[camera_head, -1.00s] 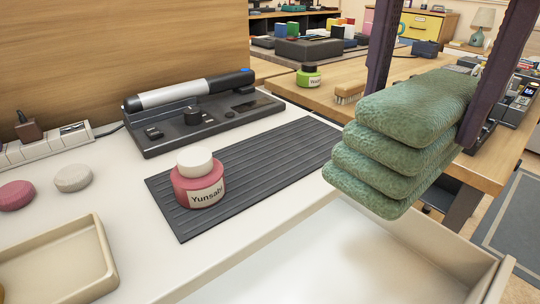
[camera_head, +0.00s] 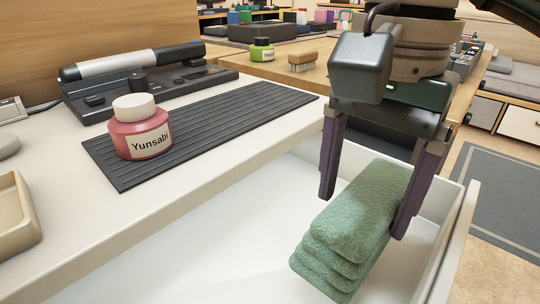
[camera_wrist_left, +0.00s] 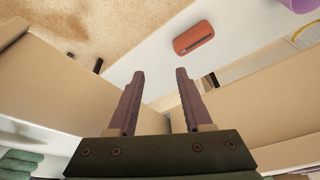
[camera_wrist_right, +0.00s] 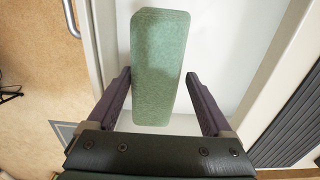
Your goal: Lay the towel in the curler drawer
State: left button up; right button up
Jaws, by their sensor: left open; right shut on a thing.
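The folded green towel (camera_head: 355,215) is a stack of several thick layers, tilted, within the outline of the open white drawer (camera_head: 455,240). My right gripper (camera_head: 363,215) points down and is shut on the towel, one finger on each side. In the right wrist view the towel (camera_wrist_right: 160,60) lies lengthwise between the fingers. Whether its underside touches the drawer floor is unclear. My left gripper (camera_wrist_left: 160,74) shows only in the left wrist view, open and empty. A corner of green towel (camera_wrist_left: 18,162) shows at that view's lower left.
A pink jar (camera_head: 141,132) stands on a ribbed dark mat (camera_head: 215,125) on the white counter left of the drawer. A curler set (camera_head: 150,82) lies behind it, and a beige tray (camera_head: 15,215) at the left edge. The drawer's left part looks empty.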

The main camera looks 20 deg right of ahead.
aim_at(365, 189)
notch_tip(365, 189, down, 4)
jog(key=shift+f+b, duration=0.1)
jog(key=shift+b, duration=0.5)
jog(key=shift+f+b, duration=0.2)
jog(key=shift+b, duration=0.1)
jog(key=o, duration=1.2)
jog(key=shift+r, duration=0.1)
jog(key=shift+o, duration=0.2)
jog(key=shift+r+p, duration=0.5)
jog(key=shift+r, duration=0.1)
notch_tip(365, 189, up, 10)
jog(key=p, duration=0.3)
jog(key=shift+r+p, duration=0.3)
jog(key=shift+r, duration=0.3)
